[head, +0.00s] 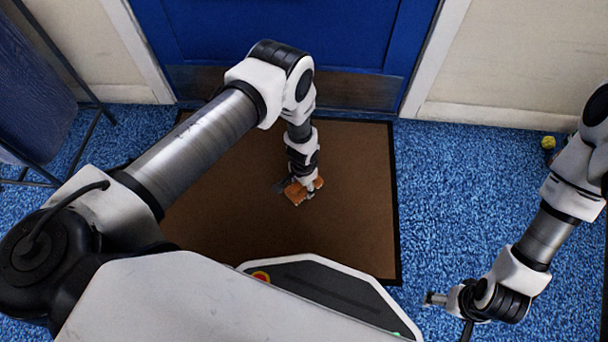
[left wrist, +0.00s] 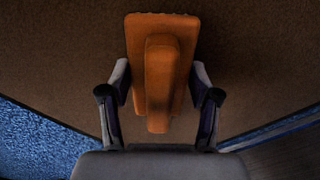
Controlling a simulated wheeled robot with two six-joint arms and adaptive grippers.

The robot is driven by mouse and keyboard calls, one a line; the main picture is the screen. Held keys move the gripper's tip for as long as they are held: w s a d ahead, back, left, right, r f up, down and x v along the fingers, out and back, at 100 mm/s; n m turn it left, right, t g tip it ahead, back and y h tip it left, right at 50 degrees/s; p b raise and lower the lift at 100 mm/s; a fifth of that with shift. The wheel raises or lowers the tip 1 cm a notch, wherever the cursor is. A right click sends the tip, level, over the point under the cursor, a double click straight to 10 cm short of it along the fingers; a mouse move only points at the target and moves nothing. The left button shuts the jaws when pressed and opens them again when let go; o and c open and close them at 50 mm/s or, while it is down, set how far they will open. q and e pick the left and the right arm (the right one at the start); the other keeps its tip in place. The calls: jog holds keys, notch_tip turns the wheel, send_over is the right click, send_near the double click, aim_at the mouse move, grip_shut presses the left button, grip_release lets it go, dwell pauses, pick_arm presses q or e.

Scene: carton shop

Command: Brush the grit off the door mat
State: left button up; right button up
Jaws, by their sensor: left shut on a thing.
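The brown door mat (head: 350,220) with a dark border lies on the blue carpet in front of the blue door. My left gripper (head: 301,187) is over the middle of the mat, shut on an orange-brown brush (head: 296,194). In the left wrist view the brush (left wrist: 160,60) shows a wide flat block with a raised grip, and the two fingers of my left gripper (left wrist: 160,105) are at the sides of that grip. Whether the brush touches the mat is unclear. No grit is clearly visible on the mat. My right gripper (head: 436,299) is over the carpet right of the mat; its fingers are too small to judge.
The blue door (head: 270,35) with a metal kick plate (head: 345,90) stands at the mat's far edge. A dark blue bin-like thing (head: 30,90) on a metal stand is at the left. A small yellow ball (head: 548,142) lies at the right by the wall. Carpet (head: 450,190) right of the mat is clear.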

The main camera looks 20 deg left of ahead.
pick_arm(q)
jog(key=shift+r+p, duration=1.7)
jog(key=shift+r, duration=0.65)
